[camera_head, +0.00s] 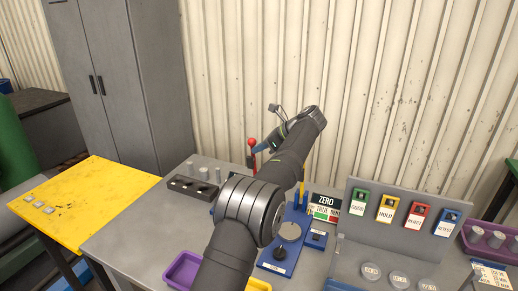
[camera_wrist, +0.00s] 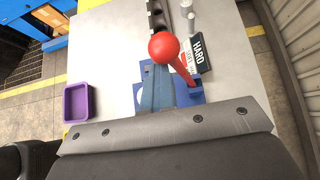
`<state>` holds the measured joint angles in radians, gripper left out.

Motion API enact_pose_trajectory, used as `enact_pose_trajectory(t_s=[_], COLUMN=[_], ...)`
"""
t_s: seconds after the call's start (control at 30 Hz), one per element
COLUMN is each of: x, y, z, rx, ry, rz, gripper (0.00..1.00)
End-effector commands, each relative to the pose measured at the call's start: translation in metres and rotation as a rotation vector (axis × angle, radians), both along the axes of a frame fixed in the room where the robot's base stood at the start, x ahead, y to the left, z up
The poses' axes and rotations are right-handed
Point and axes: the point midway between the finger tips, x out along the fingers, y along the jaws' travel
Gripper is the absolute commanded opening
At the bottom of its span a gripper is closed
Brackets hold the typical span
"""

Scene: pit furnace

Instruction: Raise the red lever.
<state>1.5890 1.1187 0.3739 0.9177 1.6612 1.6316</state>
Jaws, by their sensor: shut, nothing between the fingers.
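The red lever has a round red knob (camera_head: 251,141) on a red rod, which looks near upright in the head view. In the wrist view the knob (camera_wrist: 164,46) is large, and its rod slants down to a blue base (camera_wrist: 195,88). My gripper (camera_head: 260,148) is just right of the knob in the head view. In the wrist view its blue-grey fingers (camera_wrist: 158,72) are together and empty, with their tips just below the knob in the picture. I cannot tell whether they touch it. My arm hides part of the bench.
A grey bench (camera_head: 130,235) holds a dark block with holes (camera_head: 192,187), a purple tray (camera_head: 183,270) and a ZERO sign (camera_head: 326,201). A panel with coloured switches (camera_head: 405,205) is at right. The corrugated wall is behind.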

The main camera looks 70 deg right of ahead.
Motion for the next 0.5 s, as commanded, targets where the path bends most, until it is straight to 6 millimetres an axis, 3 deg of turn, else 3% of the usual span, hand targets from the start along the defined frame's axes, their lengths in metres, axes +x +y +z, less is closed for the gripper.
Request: enact_pose_trajectory(t_s=[0.03, 0.27, 0.5], x=[-0.001, -0.006, -0.039], y=[-0.007, -0.006, -0.004], z=[0.008, 0.012, 0.036], rx=[-0.03, -0.03, -0.026], ry=[-0.008, -0.008, -0.006], rz=[-0.024, -0.023, -0.019], gripper=[0.0, 0.0, 0.0])
